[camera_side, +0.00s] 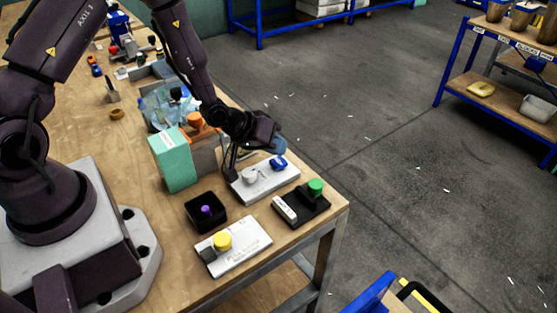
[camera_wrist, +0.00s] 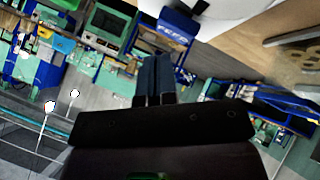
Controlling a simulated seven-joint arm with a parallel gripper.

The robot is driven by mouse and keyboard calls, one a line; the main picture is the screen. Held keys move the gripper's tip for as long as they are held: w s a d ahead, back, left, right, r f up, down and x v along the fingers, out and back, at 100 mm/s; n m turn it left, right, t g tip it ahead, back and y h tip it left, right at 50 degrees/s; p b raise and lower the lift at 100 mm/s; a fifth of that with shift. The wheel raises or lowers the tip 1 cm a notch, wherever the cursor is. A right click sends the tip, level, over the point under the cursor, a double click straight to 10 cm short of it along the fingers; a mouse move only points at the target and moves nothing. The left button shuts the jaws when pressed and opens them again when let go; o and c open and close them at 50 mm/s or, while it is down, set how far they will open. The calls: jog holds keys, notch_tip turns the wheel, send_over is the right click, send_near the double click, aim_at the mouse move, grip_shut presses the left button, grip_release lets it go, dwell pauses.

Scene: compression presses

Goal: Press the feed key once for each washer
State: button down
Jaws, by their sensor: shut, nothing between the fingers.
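The feed key is a blue block lettered FEED in the wrist view (camera_wrist: 172,30). In the side view the blue key (camera_side: 278,163) stands on a pale plate (camera_side: 262,186), beside a whitish round knob (camera_side: 249,176). My gripper (camera_side: 280,148) is just above the blue key in the side view; I cannot tell whether it touches. In the wrist view my fingers (camera_wrist: 154,80) are shut together, empty, with their tips near the key's lettered face. I cannot make out any washer for certain.
A yellow button (camera_side: 222,240) on a white plate, a green button (camera_side: 315,187) on a black base and a black tray (camera_side: 205,222) with a purple piece stand close by. A mint-green box (camera_side: 174,160) stands left of my gripper. The table edge is close on the right.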

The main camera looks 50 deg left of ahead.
aim_at(276, 160)
jog(key=shift+r, duration=2.5)
jog(key=shift+s+f, duration=0.15)
jog(key=s+g, duration=0.1)
jog(key=s+a+f+m+g, duration=0.1)
jog(key=s, duration=0.1)
jog(key=s+f+g, duration=0.1)
jog(key=shift+s+a+m+g+y, duration=0.25)
jog(key=shift+m+g+y, duration=0.05)
jog(key=shift+y, duration=0.1)
jog(key=s+r+m, duration=0.1)
jog(key=s+r, duration=0.5)
jog(key=r, duration=0.3)
jog(key=s+d+r+m+y, duration=0.1)
jog(key=s+r, duration=0.5)
jog(key=r, duration=0.3)
jog(key=s+d+r+m+y, duration=0.1)
jog(key=s+r, duration=0.5)
jog(key=r, duration=0.3)
jog(key=shift+d+m, duration=0.15)
jog(key=shift+m, duration=0.25)
